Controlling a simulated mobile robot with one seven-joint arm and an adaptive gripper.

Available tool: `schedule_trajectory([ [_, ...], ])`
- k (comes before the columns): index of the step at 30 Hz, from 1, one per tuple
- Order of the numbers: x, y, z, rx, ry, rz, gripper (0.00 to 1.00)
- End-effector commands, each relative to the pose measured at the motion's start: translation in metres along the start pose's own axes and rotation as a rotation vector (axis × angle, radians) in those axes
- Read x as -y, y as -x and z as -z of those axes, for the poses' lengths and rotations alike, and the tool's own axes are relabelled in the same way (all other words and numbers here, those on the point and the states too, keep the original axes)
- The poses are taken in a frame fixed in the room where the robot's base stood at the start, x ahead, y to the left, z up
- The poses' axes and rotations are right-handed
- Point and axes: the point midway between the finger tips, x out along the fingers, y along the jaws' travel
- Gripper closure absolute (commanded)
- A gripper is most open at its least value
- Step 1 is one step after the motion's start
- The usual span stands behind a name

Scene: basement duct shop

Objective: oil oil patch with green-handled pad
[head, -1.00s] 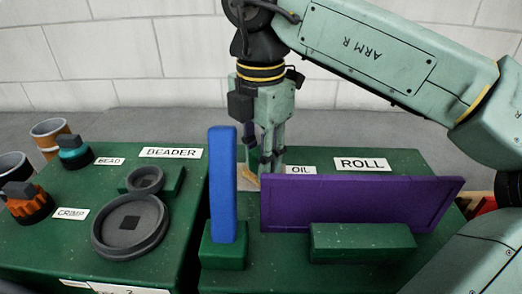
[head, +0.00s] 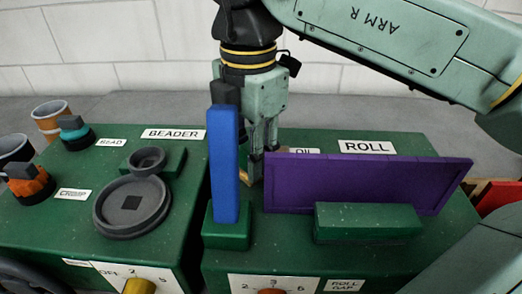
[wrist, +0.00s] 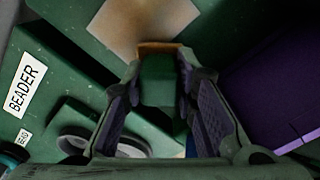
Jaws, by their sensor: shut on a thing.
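My gripper (wrist: 160,100) is shut on the green handle (wrist: 158,75) of the pad. The pad's tan edge (wrist: 158,46) shows beyond the handle in the wrist view. A pale tan square, the oil patch (wrist: 145,20), lies on the green surface just past the pad and is cut off by the top of the wrist view. I cannot tell whether pad and patch touch. In the head view my gripper (head: 258,170) points down behind the blue post and purple panel, which hide part of its tips. A small tan bit shows beside the tips; I cannot tell if it is pad or patch.
The upright blue post (head: 223,160) and the purple panel (head: 365,185) stand close in front of my gripper. The OIL label (head: 304,151) is partly covered by the panel. Grey round dies (head: 132,205) and knobs lie on the beader (head: 90,245) at left.

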Motion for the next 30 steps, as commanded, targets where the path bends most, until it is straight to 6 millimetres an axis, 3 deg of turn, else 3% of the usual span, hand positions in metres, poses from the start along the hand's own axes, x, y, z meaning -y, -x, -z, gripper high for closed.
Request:
schedule_trajectory([
  [30,-0.049,-0.002,-0.048,-0.002,-0.003,-0.001,0.96],
])
